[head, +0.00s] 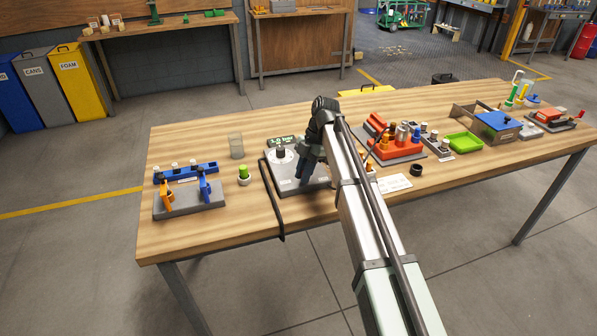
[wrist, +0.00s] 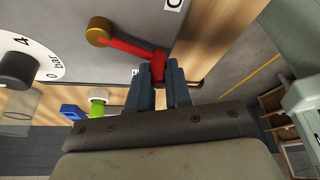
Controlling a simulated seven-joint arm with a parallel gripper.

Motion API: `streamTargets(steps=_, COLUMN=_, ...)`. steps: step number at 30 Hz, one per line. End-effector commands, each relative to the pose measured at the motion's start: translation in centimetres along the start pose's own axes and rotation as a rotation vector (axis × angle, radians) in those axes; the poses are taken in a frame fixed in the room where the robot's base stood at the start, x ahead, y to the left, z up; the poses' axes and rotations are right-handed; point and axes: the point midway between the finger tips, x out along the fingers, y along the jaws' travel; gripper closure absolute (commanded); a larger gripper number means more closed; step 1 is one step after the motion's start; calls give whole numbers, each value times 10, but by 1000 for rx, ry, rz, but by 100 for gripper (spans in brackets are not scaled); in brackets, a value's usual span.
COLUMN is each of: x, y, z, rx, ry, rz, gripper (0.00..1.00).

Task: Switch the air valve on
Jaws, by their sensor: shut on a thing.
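The air valve's red lever (wrist: 127,47) shows in the wrist view, running from a brass pivot (wrist: 98,31) to a bent end between my fingers. My gripper (wrist: 160,73) is shut on that end. In the head view my gripper (head: 309,172) is over the right part of a grey panel (head: 287,185), and the lever is hidden by my arm. A white dial with a dark knob sits on the panel (wrist: 70,12), left of the lever. A letter label is at the top edge; another small label by my fingers is mostly hidden.
A red fixture (head: 385,142) stands right. Bare wooden table (head: 330,215) lies in front.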

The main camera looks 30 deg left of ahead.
Motion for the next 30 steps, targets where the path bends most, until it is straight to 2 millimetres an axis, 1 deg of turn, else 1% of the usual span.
streamTargets(steps=1, x=-2, y=-1, z=4, rx=-33, ry=-4, rz=-16, gripper=100)
streamTargets(steps=6, x=-4, y=-6, z=10, rx=-162, ry=-4, rz=-70, gripper=100)
streamTargets(steps=15, x=-7, y=-11, z=18, rx=-319, ry=-6, rz=-131, gripper=100)
streamTargets(steps=21, x=-8, y=-13, z=21, rx=-370, ry=-9, rz=-149, gripper=100)
streamTargets(steps=30, x=-8, y=-13, z=22, rx=-388, ry=-10, rz=-155, gripper=100)
